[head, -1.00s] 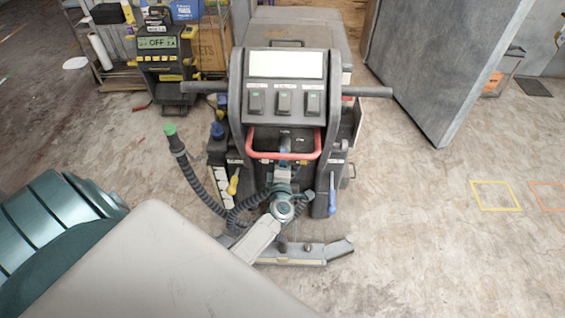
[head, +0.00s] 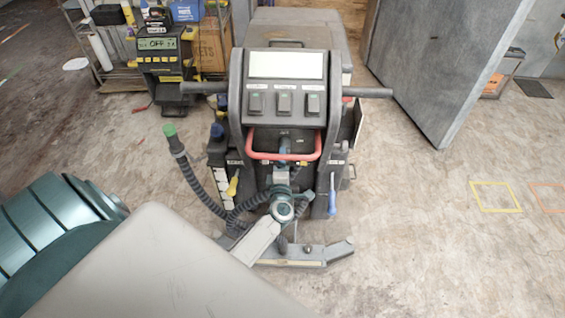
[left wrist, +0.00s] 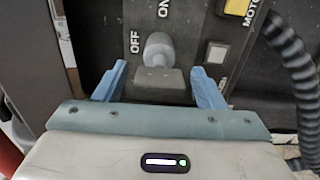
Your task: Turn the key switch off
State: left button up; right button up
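A grey key switch (left wrist: 158,48) shows in the left wrist view on a dark panel. The word OFF is printed to its left and ON above it. A grey block stands just below the round knob. My left gripper (left wrist: 160,74) is open, with one blue finger on each side of the switch and gaps between. I cannot tell which way the key points. In the head view my left gripper (head: 283,160) is at the front of the floor machine (head: 286,66), under its red handle; the switch is hidden there. My right gripper is not in view.
A yellow button (left wrist: 237,7) and a black ribbed hose (left wrist: 292,65) are right of the switch. The machine's red handle (head: 262,155) is close above my gripper. A charger (head: 160,60) displaying OFF stands back left.

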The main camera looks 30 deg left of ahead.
pick_arm(q)
jog(key=b+v, duration=0.2)
jog(key=v, duration=0.8)
jog(key=shift+s, duration=0.35)
jog(key=shift+d, duration=0.15)
